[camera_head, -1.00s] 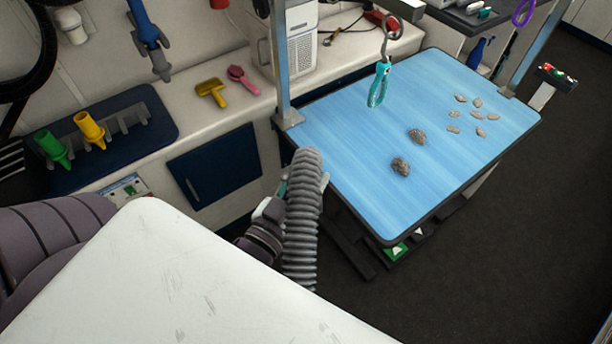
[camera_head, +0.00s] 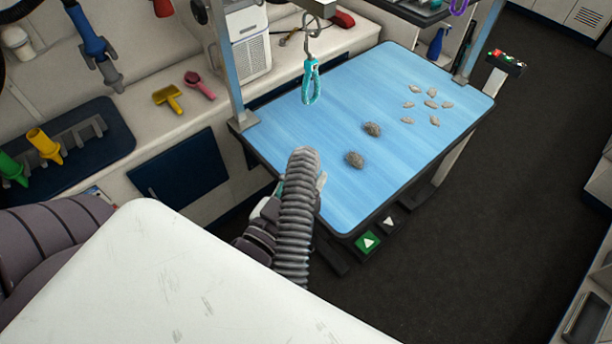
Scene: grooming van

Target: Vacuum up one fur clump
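Two larger grey-brown fur clumps lie on the blue grooming table (camera_head: 400,90): one nearer clump (camera_head: 354,159) and one just beyond it (camera_head: 372,129). Several smaller, paler tufts (camera_head: 432,104) lie toward the table's far right. A grey ribbed vacuum hose (camera_head: 297,215) stands up in front of the table's near left edge. My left gripper (camera_head: 292,190) is around the hose, with finger parts showing on both sides of it. The hose's end is left of the nearer clump in the picture, apart from it. My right gripper is not in view.
Yellow (camera_head: 43,145) and green (camera_head: 12,170) nozzles stand in a rack at left. Dark floor is open at right.

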